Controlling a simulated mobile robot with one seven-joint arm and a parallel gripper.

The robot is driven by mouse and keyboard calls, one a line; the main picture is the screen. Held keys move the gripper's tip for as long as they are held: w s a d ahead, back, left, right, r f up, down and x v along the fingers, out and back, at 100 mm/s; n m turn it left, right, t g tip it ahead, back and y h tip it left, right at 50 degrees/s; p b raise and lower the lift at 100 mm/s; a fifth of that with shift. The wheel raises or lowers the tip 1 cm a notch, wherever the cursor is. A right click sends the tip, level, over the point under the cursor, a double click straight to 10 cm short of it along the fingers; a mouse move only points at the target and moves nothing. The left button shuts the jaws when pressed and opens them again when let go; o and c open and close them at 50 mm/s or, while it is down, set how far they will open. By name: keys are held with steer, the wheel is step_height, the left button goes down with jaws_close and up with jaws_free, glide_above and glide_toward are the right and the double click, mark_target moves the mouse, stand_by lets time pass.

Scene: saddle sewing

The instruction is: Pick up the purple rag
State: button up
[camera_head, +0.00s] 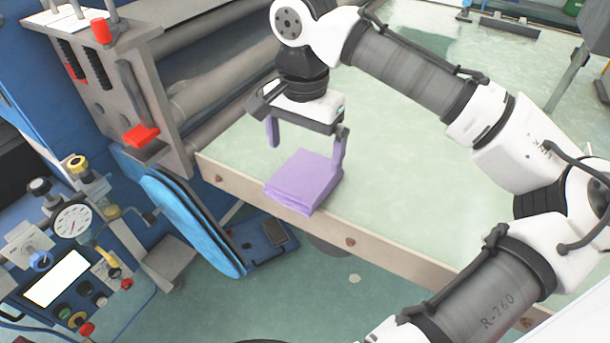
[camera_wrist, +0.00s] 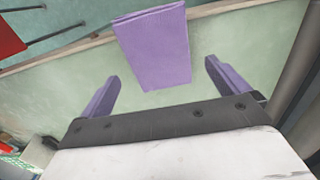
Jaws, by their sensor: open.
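The purple rag (camera_head: 303,180) is a folded, layered stack lying at the front edge of the pale green table. My gripper (camera_head: 306,148) is above it, pointing down, with its two purple fingers spread wide and nothing between them. In the head view the right finger tip is close to the rag's right side; I cannot tell whether they touch. In the wrist view the rag (camera_wrist: 155,45) lies ahead of the fingers, centred roughly between them, and the gripper (camera_wrist: 160,72) is open and empty.
The table (camera_head: 410,200) has free room to the right of the rag. A blue machine (camera_head: 190,215) with grey rollers (camera_head: 215,95) stands to the left, close to the table's edge. A dial gauge (camera_head: 73,222) and knobs are at the far left.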

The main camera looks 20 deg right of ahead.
mark_target(305, 173)
steer(key=shift+s+f+p, duration=0.15)
steer(key=shift+f+p, duration=0.45)
steer(key=shift+f, duration=2.15)
steer(key=shift+c, duration=0.4)
steer(key=c, duration=0.6)
steer(key=shift+r, duration=0.1)
step_height(305, 173, up, 20)
steer(key=shift+f+b, duration=0.1)
steer(key=shift+b, duration=0.45)
